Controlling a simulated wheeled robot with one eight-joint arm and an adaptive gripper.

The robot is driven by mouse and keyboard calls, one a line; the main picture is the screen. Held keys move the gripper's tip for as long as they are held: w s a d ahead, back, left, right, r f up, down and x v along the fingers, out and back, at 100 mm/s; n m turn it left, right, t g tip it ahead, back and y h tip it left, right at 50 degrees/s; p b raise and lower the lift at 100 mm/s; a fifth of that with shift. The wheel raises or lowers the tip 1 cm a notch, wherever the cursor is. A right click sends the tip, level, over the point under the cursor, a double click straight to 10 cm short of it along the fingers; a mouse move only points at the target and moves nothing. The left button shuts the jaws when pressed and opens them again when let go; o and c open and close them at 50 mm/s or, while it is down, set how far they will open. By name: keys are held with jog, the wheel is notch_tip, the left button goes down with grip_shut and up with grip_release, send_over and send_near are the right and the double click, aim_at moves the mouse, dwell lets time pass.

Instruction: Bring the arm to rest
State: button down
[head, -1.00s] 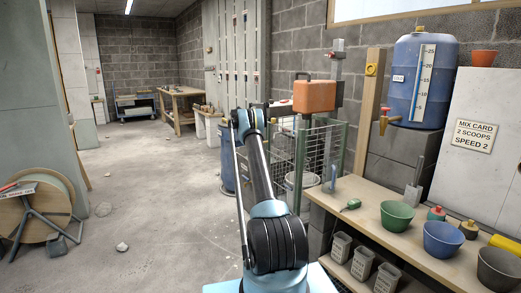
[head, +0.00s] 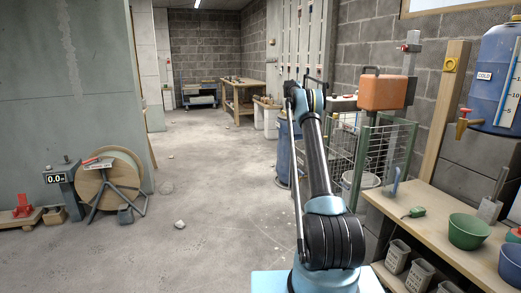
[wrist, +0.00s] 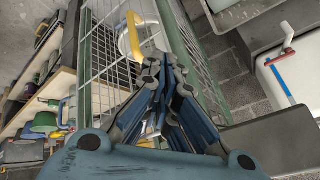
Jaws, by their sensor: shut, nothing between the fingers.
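My arm (head: 318,165) rises in the lower middle of the head view and is bent, its elbow up near the far wall mesh cage. In the wrist view my gripper (wrist: 165,68) has its fingers together, with nothing seen between them. It hangs over the green-posted wire cage (wrist: 105,50) as seen there; a yellow handle (wrist: 134,38) shows just beyond the fingertips. In the head view the gripper is hidden behind the arm.
The wire cage (head: 411,145) stands right of my arm, with an orange case (head: 378,92) above it. A bench (head: 445,222) with bowls is at the right. A cable reel (head: 103,190) stands at the left. The floor (head: 215,205) between is mostly clear.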

jog(key=s+a+r+n+y, duration=0.1)
jog(key=s+a+r+n, duration=0.15)
jog(key=s+r, duration=0.45)
jog(key=s+a+r+n+y, duration=0.1)
jog(key=s+a+r+n, duration=0.2)
jog(key=s, duration=0.7)
jog(key=s+a+r+n+y, duration=0.1)
jog(key=s+r+n, duration=0.35)
jog(key=s, duration=0.45)
jog(key=s+a+n+t, duration=0.1)
jog(key=s+a+n, duration=0.2)
jog(key=s, duration=0.9)
jog(key=s+a+f+n+y, duration=0.1)
jog(key=s+a+f+n, duration=0.2)
jog(key=s, duration=0.8)
jog(key=s+a+f+n+y, duration=0.1)
jog(key=s+f+n, duration=0.3)
jog(key=s, duration=0.7)
jog(key=s+a+f+n+y, duration=0.1)
jog(key=s+f+n, duration=0.1)
jog(key=s+f, duration=0.7)
jog(key=s+a+f+n+t, duration=0.1)
jog(key=s+a+f+n, duration=0.1)
jog(key=s+f, duration=0.8)
jog(key=shift+a+n+y, duration=0.3)
jog(key=shift+n+y, duration=0.1)
jog(key=shift+n, duration=0.2)
jog(key=shift+s, duration=0.1)
